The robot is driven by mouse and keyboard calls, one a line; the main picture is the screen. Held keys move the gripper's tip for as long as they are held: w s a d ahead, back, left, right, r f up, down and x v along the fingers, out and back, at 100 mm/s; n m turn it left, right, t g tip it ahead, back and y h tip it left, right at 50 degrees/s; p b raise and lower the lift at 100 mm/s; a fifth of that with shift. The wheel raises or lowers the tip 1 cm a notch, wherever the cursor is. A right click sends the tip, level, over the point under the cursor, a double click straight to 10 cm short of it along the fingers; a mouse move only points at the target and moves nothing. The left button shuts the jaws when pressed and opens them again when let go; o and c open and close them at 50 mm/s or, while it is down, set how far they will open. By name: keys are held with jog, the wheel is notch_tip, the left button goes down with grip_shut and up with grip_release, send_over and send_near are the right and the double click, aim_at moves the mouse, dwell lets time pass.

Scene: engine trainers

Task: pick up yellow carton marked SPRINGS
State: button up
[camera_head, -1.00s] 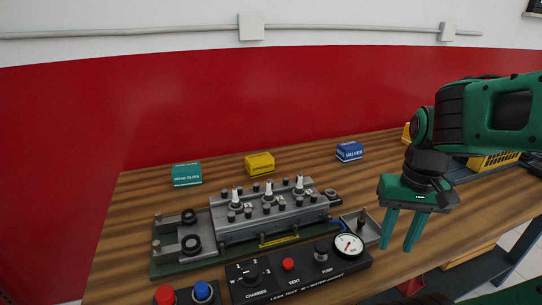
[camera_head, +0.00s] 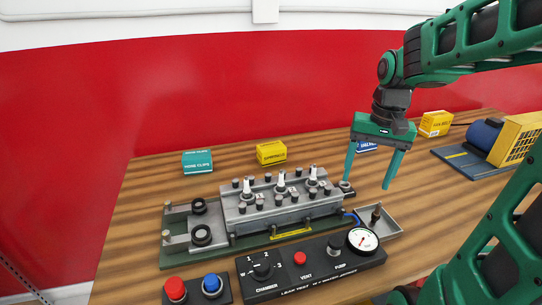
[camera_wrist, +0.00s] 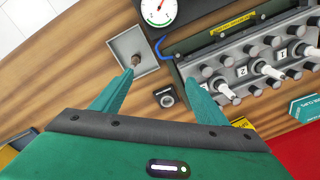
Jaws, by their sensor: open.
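The yellow carton marked SPRINGS (camera_head: 271,153) stands on the wooden table behind the grey engine block, near the red wall. My gripper (camera_head: 371,174) is open and empty, pointing down above the table to the right of the carton and near the right end of the engine block. It also shows in the wrist view (camera_wrist: 160,92), with its fingers spread apart.
The engine block (camera_head: 280,205) with upright plugs stands in front of the carton. A teal carton (camera_head: 197,162) is to its left. A blue carton (camera_head: 366,147) is partly behind my gripper. A gauge panel (camera_head: 310,268) lies in front; another yellow carton (camera_head: 435,123) stands right.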

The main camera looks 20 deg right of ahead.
jog(key=w+a+m+y, duration=0.1)
jog(key=w+a+y, duration=0.3)
jog(key=w, duration=0.7)
jog(key=w+a+y, duration=0.1)
jog(key=w+a, duration=0.4)
jog(key=w, duration=0.6)
jog(key=m+g+y, duration=0.2)
jog(key=m+y, duration=0.6)
send_near(259, 155)
jog(key=shift+d+r, duration=0.5)
jog(key=shift+d, duration=0.1)
jog(key=shift+w+d+f+m, duration=0.25)
jog(key=shift+w+m, duration=0.05)
jog(key=shift+m, duration=0.1)
jog(key=x, duration=1)
jog(key=shift+s+a+f, duration=0.15)
jog(key=shift+a+f, duration=0.05)
jog(key=shift+a, duration=0.05)
jog(key=c, duration=1.4)
